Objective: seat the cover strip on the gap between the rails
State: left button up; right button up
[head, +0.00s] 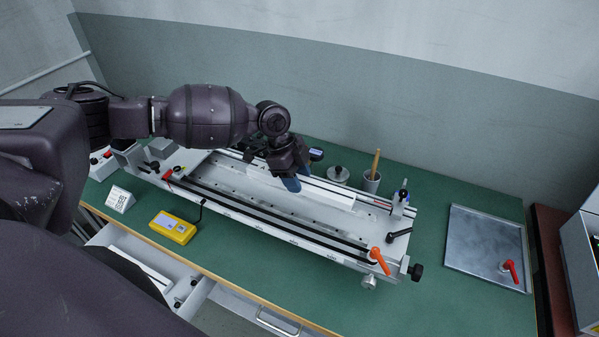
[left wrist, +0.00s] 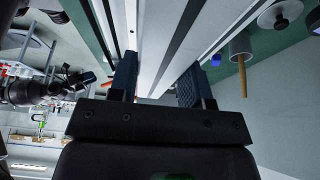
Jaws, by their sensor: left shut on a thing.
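The cover strip (head: 325,194) is a long white bar over the back part of the gantry fixture. My left gripper (head: 290,182) is shut on it from above, near its middle. In the left wrist view the strip (left wrist: 160,40) passes between the two dark blue fingers of the left gripper (left wrist: 160,88). The rails (head: 270,221) run lengthwise along the fixture, with dark lines along them, in front of the strip. I cannot tell whether the strip touches the fixture below. My right gripper is not in view.
An orange lever (head: 380,260) and a black knob (head: 416,272) stand at the fixture's right end. A yellow box (head: 173,228) lies in front. A cup with a stick (head: 371,181) stands behind. A metal tray (head: 470,262) lies right. An open drawer (head: 196,296) juts out front.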

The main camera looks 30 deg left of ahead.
pick_arm(q)
jog(key=shift+f, duration=0.3)
jog(key=shift+f+b, duration=1.05)
jog(key=shift+f, duration=0.45)
jog(key=shift+f, duration=0.1)
jog(key=shift+f, duration=0.25)
jog(key=shift+f+b, duration=0.25)
jog(key=shift+b, duration=0.05)
